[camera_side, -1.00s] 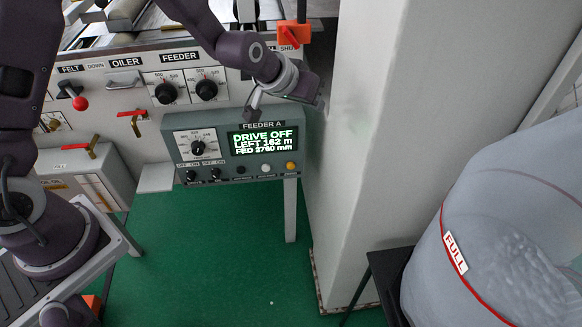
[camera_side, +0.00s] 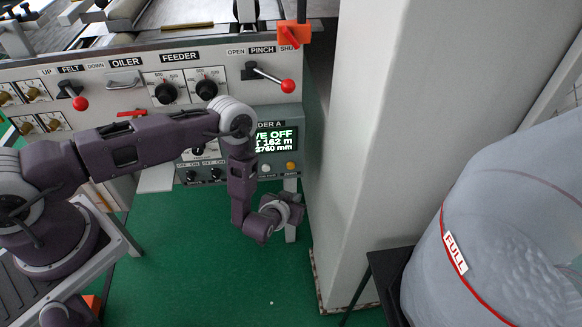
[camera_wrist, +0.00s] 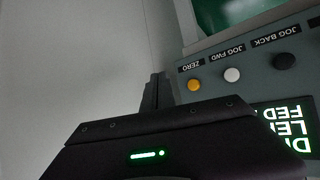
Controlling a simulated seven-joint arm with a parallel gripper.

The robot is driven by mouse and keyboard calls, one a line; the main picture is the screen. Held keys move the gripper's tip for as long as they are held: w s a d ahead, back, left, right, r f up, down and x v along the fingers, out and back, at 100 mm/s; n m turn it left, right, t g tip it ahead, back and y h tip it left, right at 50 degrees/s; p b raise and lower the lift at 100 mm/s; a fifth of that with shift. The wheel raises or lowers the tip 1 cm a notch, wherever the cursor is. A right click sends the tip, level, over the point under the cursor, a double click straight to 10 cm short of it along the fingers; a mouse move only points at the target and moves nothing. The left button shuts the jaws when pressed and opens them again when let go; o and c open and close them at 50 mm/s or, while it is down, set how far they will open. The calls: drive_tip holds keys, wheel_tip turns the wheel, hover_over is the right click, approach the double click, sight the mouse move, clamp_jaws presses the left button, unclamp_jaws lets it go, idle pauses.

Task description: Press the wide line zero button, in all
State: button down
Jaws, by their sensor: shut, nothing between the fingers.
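The zero button is the amber one (camera_side: 291,166) at the right end of the button row on the grey-green FEEDER A box. In the wrist view, where the lettering is upside down, the amber button (camera_wrist: 194,86) sits by the ZERO label. My gripper (camera_wrist: 157,82) is shut and empty, just left of the amber button in that view and apart from it. In the side view my wrist is below the box's right end, and my fingers cannot be made out. The display (camera_side: 276,140) is partly covered by my arm; "162 m" and "2760 mm" can be read.
A white JOG FWD button (camera_wrist: 232,74) and a dark JOG BACK button (camera_wrist: 286,61) are beside the amber one. A red-knobbed PINCH lever (camera_side: 288,86) juts out above the box. A pale column (camera_side: 370,150) stands close on the right. Green floor is clear below.

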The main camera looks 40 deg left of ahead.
sight(291, 166)
drive_tip(key=w+a, duration=0.6)
drive_tip(key=shift+w, duration=0.15)
idle(0.4)
drive_tip(key=shift+a, duration=0.15)
idle(1.8)
drive_tip(key=shift+w+a, duration=0.25)
drive_tip(key=shift+w, duration=0.05)
drive_tip(key=shift+w+a, duration=0.3)
idle(0.8)
drive_tip(key=shift+s+d, duration=0.6)
